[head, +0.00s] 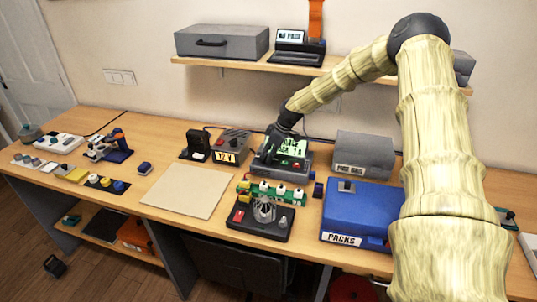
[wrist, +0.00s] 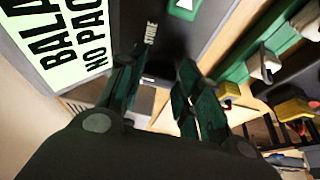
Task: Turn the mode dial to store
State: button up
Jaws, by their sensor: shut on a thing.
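The mode dial's device is a dark box (head: 262,168) with a lit green screen (head: 293,149) in the head view. In the wrist view its dark face (wrist: 205,40) carries a STORE label (wrist: 150,33), and the screen (wrist: 50,35) reads in part "BALA" and "NO PAC". My gripper (head: 272,146) is down at the left part of the box. In the wrist view my gripper (wrist: 160,80) has its two dark fingers on either side of the dial spot, just below STORE. It is shut on the dial, which is mostly hidden by the dark fingers; its pointing direction is unclear.
A beige mat (head: 187,190) leaves free room at left.

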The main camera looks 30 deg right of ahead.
jog(key=m, duration=0.2)
jog(key=m+h+b, duration=0.1)
jog(key=m, duration=0.1)
jog(key=m+t+h, duration=0.1)
jog(key=m, duration=0.1)
jog(key=shift+s+a, duration=0.1)
jog(key=shift+a, duration=0.25)
jog(key=shift+a+r+m+h+b, duration=0.1)
jog(key=shift+m+h+b, duration=0.35)
jog(key=shift+m, duration=0.95)
jog(key=shift+a+m+h+b, duration=0.15)
jog(key=shift+m+h, duration=0.5)
jog(key=shift+m, duration=0.75)
jog(key=o, duration=1)
jog(key=v, duration=1.1)
jog(key=shift+a+r, duration=0.1)
jog(key=shift+r, duration=0.35)
jog(key=shift+r, duration=0.1)
